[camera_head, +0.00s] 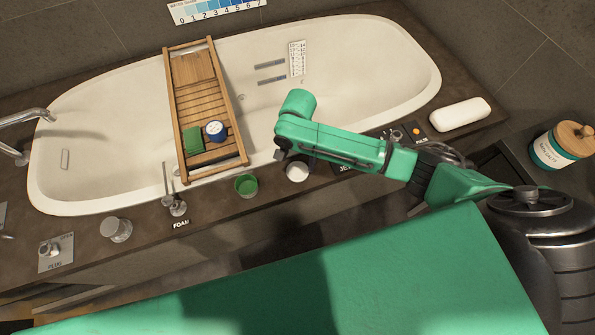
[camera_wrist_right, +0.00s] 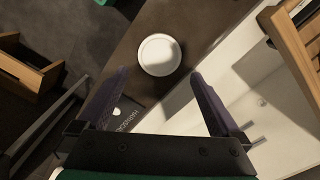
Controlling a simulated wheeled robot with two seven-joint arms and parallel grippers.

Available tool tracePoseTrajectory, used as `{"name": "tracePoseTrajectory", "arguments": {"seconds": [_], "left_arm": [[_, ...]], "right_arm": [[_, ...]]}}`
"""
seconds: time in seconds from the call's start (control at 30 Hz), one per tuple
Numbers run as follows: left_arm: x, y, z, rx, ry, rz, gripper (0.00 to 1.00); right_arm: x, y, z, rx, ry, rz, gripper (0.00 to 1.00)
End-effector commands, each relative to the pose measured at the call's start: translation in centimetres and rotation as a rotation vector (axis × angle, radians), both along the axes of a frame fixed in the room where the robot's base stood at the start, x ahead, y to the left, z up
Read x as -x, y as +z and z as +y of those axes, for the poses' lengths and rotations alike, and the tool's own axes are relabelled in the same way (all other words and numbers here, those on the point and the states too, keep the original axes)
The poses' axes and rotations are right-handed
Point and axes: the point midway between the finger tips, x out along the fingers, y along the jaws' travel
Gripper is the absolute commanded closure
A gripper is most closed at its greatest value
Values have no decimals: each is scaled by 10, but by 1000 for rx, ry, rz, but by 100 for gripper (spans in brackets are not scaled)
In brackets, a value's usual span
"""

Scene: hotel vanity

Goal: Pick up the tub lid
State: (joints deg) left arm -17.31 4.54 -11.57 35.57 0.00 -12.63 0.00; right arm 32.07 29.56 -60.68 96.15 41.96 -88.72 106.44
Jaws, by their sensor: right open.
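A white round disc, which looks like the tub lid (camera_head: 297,171), lies flat on the dark ledge in front of the bathtub. It also shows whole in the right wrist view (camera_wrist_right: 159,55), slightly beyond the fingertips. My right gripper (camera_wrist_right: 158,76) is open and empty, its two fingers spread to either side of the lid's line. In the head view my green right arm hides most of this gripper, just behind the lid. No contact with the lid shows. My left gripper is not in view.
A green cup (camera_head: 246,186) stands left of the lid on the ledge (camera_head: 330,205). Metal taps (camera_head: 177,206) stand farther left.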

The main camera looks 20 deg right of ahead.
Motion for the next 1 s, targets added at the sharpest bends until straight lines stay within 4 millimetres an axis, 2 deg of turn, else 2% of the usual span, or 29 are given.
{"name": "tracePoseTrajectory", "arguments": {"seconds": [0.3, 0.4, 0.57, 0.73, 1.0], "left_arm": [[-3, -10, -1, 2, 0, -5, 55], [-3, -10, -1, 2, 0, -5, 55], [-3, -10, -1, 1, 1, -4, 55], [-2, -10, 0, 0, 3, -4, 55], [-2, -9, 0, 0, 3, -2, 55]], "right_arm": [[1, -53, -1, 0, 1, -1, 0], [1, -60, 0, 0, 2, -2, 0], [1, -59, 0, -1, 2, -3, 0], [1, -59, 0, -1, 2, -2, 61], [1, -58, 0, -1, 2, -2, 61]]}}
